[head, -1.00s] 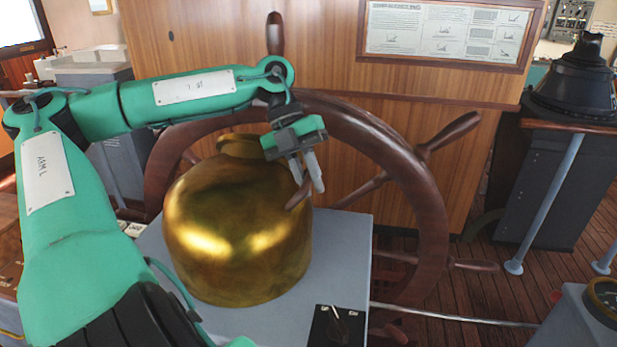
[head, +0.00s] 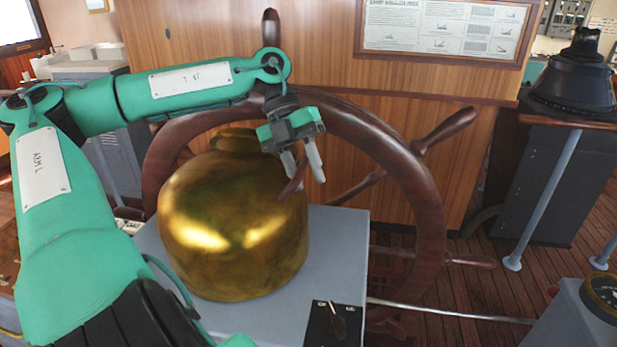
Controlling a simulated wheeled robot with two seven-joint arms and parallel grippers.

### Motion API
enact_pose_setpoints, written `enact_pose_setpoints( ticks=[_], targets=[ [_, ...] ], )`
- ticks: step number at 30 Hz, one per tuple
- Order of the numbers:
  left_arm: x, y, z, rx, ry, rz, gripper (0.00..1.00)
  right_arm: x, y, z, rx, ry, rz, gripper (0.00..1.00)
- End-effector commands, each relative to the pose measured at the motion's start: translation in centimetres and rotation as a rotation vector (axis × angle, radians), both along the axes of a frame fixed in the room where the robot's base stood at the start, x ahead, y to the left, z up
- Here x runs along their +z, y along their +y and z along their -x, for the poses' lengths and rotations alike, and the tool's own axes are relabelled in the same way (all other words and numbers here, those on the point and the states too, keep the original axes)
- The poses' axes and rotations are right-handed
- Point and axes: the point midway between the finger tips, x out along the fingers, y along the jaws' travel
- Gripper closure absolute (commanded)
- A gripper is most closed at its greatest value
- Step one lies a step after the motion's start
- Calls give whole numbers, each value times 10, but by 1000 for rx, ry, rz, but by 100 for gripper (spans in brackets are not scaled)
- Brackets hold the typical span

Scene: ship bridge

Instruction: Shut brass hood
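The brass hood (head: 232,222) is a rounded, shiny golden dome with a short neck at its top. It sits on a grey pedestal (head: 338,255) in the middle of the head view. My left gripper (head: 305,178) points down beside the upper right of the hood. I cannot tell whether a finger touches the hood. The hood's underside and far side are hidden. My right gripper does not show.
A wooden ship's wheel (head: 432,205) stands close behind the hood and the gripper, with spokes sticking out. A small dark switch panel (head: 335,323) is on the pedestal's near right corner. A black instrument (head: 575,80) stands at the far right.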

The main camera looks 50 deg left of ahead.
Motion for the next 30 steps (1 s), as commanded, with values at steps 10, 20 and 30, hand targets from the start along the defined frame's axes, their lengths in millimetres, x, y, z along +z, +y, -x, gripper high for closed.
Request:
enact_pose_setpoints(
  ticks=[10, 20, 30],
  targets=[
    [62, 42, -4, 3, 0, -5, 64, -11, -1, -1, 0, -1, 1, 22],
    [102, 66, -6, 0, 1, -2, 64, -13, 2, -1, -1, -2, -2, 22],
    [106, 68, -6, -2, 1, -1, 64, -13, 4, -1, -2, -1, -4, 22]
  ],
)
